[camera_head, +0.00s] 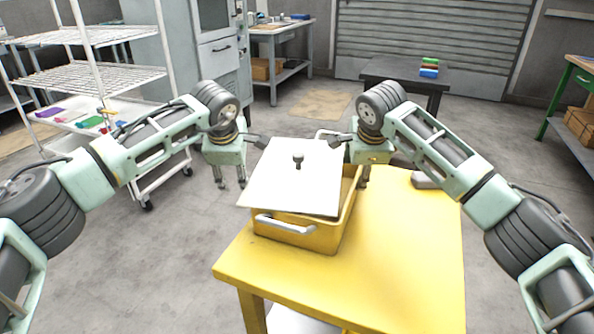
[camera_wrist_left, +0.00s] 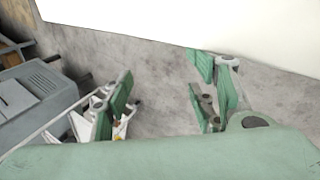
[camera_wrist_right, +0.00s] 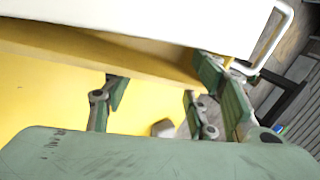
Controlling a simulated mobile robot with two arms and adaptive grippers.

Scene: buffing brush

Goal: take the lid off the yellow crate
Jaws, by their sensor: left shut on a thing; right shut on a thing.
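The white square lid (camera_head: 290,185) with a dark knob (camera_head: 298,161) sits skewed and shifted left over the yellow crate (camera_head: 300,233). The crate's right inside shows past the lid's edge. My left gripper (camera_head: 230,182) is at the lid's left edge, fingers down. My right gripper (camera_head: 362,182) is at the crate's right side, near the lid's right edge. Both are shut on the lid, though their contact points are unclear. In the left wrist view the lid (camera_wrist_left: 180,20) fills the top; a gap shows between the fingers. The right wrist view shows the lid (camera_wrist_right: 160,18) above the crate's wall.
The crate stands on a yellow table (camera_head: 390,270) with free room at the front and right. A grey item (camera_head: 424,180) lies at the table's back right. A white shelf cart (camera_head: 95,75) stands at the left. A dark table (camera_head: 400,72) is at the back.

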